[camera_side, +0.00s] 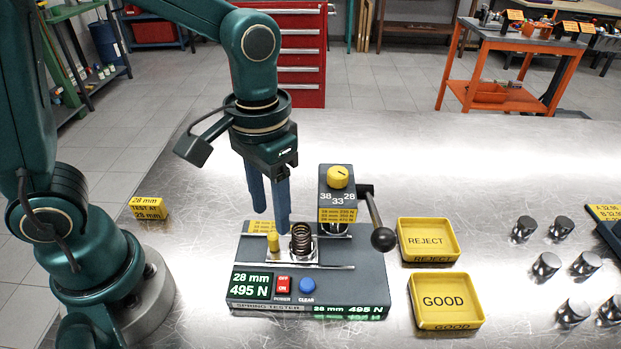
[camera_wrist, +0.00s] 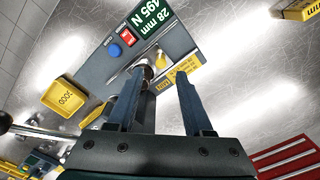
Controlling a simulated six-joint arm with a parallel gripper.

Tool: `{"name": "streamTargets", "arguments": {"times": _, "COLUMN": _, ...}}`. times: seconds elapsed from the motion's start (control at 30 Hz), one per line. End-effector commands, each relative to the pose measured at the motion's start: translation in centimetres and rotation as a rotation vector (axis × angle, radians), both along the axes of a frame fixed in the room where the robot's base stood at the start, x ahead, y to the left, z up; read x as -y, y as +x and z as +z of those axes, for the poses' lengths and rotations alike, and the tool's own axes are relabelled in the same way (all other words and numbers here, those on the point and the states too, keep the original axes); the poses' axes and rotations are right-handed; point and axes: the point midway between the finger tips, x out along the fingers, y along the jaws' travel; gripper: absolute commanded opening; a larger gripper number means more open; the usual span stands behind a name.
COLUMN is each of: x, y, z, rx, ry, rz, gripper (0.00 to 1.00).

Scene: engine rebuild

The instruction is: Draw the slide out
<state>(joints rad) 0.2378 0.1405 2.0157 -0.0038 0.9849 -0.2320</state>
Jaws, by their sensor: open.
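The slide (camera_side: 281,260) is a bright metal plate lying between two rails on the grey spring tester (camera_side: 375,270). A yellow upright peg (camera_side: 273,243) stands at its left part. In the wrist view, the open fingers (camera_wrist: 158,78) reach toward the peg and spring, and the left finger partly covers the spring.
The tester's lever with a black ball (camera_side: 383,239) sticks out right of the yellow-knobbed head (camera_side: 337,182). A REJECT tray (camera_side: 457,246) and a GOOD tray (camera_side: 478,306) stand to the right, both empty. The display (camera_side: 251,286) reads 28 mm, 495 N. Metal cylinders (camera_side: 546,264) stand far right.

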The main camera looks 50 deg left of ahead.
Motion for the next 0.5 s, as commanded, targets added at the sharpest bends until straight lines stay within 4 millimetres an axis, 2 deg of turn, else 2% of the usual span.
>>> {"name": "streamTargets", "arguments": {"times": 0.3, "x": -0.1, "y": -0.1, "z": -3.6, "rx": -0.006, "ry": 0.004, "rz": 0.004, "gripper": 0.51}}
{"name": "streamTargets", "arguments": {"times": 0.5, "x": -0.1, "y": -0.1, "z": -4.9, "rx": -0.002, "ry": 0.003, "rz": 0.004, "gripper": 0.51}}
